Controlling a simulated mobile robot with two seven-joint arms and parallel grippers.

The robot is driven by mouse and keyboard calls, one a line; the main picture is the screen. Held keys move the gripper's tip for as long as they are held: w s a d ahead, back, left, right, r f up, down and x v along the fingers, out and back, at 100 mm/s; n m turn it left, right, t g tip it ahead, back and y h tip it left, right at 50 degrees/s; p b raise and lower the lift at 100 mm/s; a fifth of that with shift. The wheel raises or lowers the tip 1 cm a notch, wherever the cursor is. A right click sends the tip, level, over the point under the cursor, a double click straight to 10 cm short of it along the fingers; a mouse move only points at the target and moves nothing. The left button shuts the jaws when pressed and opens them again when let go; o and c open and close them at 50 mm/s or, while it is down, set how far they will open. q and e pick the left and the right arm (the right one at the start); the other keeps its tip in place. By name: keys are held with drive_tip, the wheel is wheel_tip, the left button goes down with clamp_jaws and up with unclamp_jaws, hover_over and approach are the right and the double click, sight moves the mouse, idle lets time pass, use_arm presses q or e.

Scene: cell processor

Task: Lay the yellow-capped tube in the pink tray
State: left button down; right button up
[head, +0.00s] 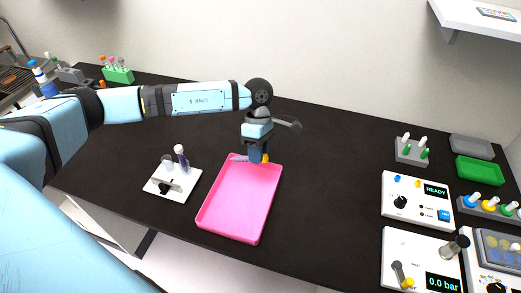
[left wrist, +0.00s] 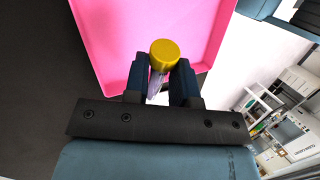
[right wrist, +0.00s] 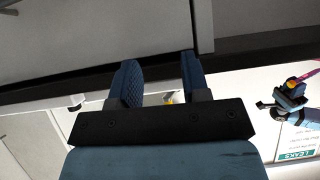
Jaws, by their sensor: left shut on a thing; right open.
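The pink tray (head: 232,218) lies on the black bench in the middle of the head view. My left gripper (head: 258,158) is over the tray's far edge, pointing down. It is shut on the yellow-capped tube (head: 266,158). In the left wrist view, the yellow cap (left wrist: 164,52) sticks out between the two fingers, with the clear tube body below it. The pink tray (left wrist: 120,40) shows behind it there. Whether the tube touches the tray I cannot tell. My right gripper (right wrist: 160,80) is open and empty, and shows only in its own wrist view.
A white stand (head: 172,182) with tubes and a knob is left of the tray. A green rack (head: 118,75) with coloured caps is at the back left. White devices (head: 416,200), a grey rack (head: 413,150) and a green tray (head: 479,170) stand at the right. The bench between is clear.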

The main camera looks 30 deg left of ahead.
use_arm(q)
drive_tip(key=b, duration=0.4)
hover_over(259, 183)
wheel_tip(259, 183, down, 7)
drive_tip(key=shift+f, duration=0.2)
drive_tip(key=shift+f+b, duration=0.3)
drive_tip(key=shift+b, duration=0.1)
drive_tip(key=c, duration=0.9)
unclamp_jaws()
drive_tip(key=shift+o, duration=0.2)
drive_tip(key=shift+r, duration=0.1)
drive_tip(key=b+v, duration=0.2)
drive_tip(key=v, duration=1.1)
drive_tip(key=shift+w+r, duration=0.2)
drive_tip(key=shift+r, duration=0.15)
